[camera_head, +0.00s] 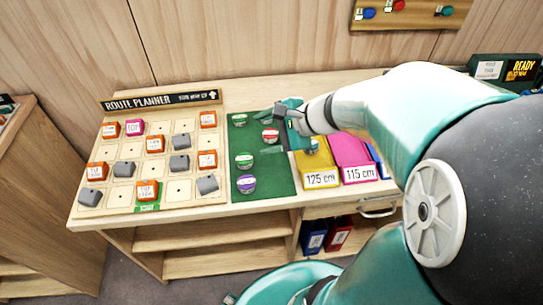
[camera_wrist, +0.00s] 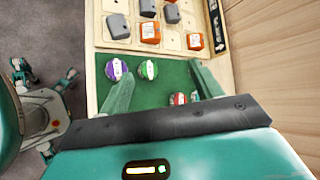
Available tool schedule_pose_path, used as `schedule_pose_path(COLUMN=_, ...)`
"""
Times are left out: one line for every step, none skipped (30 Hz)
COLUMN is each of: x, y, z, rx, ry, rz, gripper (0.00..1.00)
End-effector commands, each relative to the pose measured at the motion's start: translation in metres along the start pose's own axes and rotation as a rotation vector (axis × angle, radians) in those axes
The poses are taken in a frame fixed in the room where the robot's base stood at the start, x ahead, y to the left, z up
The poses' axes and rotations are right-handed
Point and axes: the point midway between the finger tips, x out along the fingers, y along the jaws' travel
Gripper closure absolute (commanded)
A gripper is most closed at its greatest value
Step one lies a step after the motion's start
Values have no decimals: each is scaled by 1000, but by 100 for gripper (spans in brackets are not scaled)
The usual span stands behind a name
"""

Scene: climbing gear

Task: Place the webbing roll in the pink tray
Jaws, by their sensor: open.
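Several small round webbing rolls lie on a green mat (camera_head: 270,185): a red one (camera_head: 270,135), a green one (camera_head: 244,160), a purple one (camera_head: 247,184) and another green one (camera_head: 239,119). The pink tray (camera_head: 348,148), labelled 115 cm, stands right of the mat. My gripper (camera_head: 283,115) is over the mat's right part, close to the red roll. In the wrist view my open gripper (camera_wrist: 160,70) has the green roll (camera_wrist: 148,69) in view between its fingers, with the purple roll (camera_wrist: 117,69) to the left. The red roll (camera_wrist: 179,99) is partly hidden by the gripper.
A yellow tray (camera_head: 318,173), labelled 125 cm, stands between mat and pink tray, with a roll (camera_head: 312,146) at its back. A route planner board (camera_head: 180,190) with orange and grey blocks fills the left. Bare table top (camera_head: 250,90) shows behind the mat.

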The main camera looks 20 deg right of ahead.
Motion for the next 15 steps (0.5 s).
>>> schedule_pose_path(x=-3, y=8, z=23, rx=-147, ry=2, rz=62, gripper=35)
schedule_pose_path(x=-4, y=14, z=34, rx=-232, ry=6, rz=101, gripper=35)
schedule_pose_path(x=-7, y=22, z=46, rx=-343, ry=13, rz=152, gripper=35)
schedule_pose_path(x=-10, y=28, z=54, rx=-430, ry=20, rz=189, gripper=35)
schedule_pose_path(x=-14, y=34, z=61, rx=-514, ry=28, rz=224, gripper=35)
schedule_pose_path(x=-19, y=41, z=70, rx=-628, ry=41, rz=269, gripper=35)
schedule_pose_path(x=-23, y=46, z=75, rx=-712, ry=53, rz=301, gripper=35)
schedule_pose_path(x=-28, y=50, z=80, rx=-797, ry=66, rz=333, gripper=35)
schedule_pose_path(x=-34, y=56, z=85, rx=-911, ry=85, rz=375, gripper=35)
schedule_pose_path(x=-39, y=59, z=88, rx=-995, ry=102, rz=405, gripper=35)
schedule_pose_path(x=-45, y=62, z=91, rx=-1077, ry=120, rz=433, gripper=35)
schedule_pose_path(x=-52, y=65, z=94, rx=-1181, ry=146, rz=469, gripper=35)
schedule_pose_path(x=-58, y=66, z=96, rx=-1256, ry=166, rz=493, gripper=35)
schedule_pose_path(x=-63, y=66, z=98, rx=-1324, ry=186, rz=515, gripper=35)
schedule_pose_path(x=-70, y=67, z=99, rx=-1403, ry=211, rz=541, gripper=35)
